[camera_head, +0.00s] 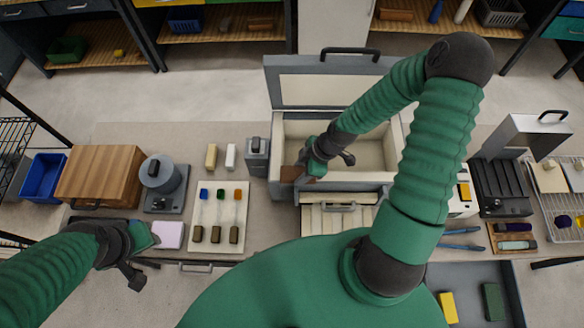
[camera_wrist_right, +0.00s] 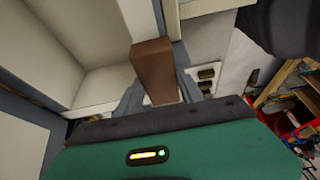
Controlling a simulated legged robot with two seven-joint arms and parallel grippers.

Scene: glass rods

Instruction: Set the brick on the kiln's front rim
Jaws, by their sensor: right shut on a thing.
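The kiln (camera_head: 276,188) is a grey box with a cream interior, its lid (camera_head: 335,92) raised open at the back. My right gripper (camera_head: 306,172) is over the front left part of the kiln, shut on the brown brick (camera_head: 289,173). The brick is partly hidden by the gripper. In the right wrist view the brick (camera_wrist_right: 153,62) juts out from the jaws beside the cream kiln wall. I cannot tell whether it touches the front rim. My left gripper (camera_head: 137,266) hangs near the table's front left edge, away from the kiln; its jaw opening is unclear.
Left of the kiln are a grey canister (camera_head: 255,158), a white board (camera_head: 236,193) with small coloured pieces, and a wooden box (camera_head: 100,172). A drawer-like front (camera_head: 338,220) sits below the kiln. A black rack (camera_head: 500,185) stands to the right.

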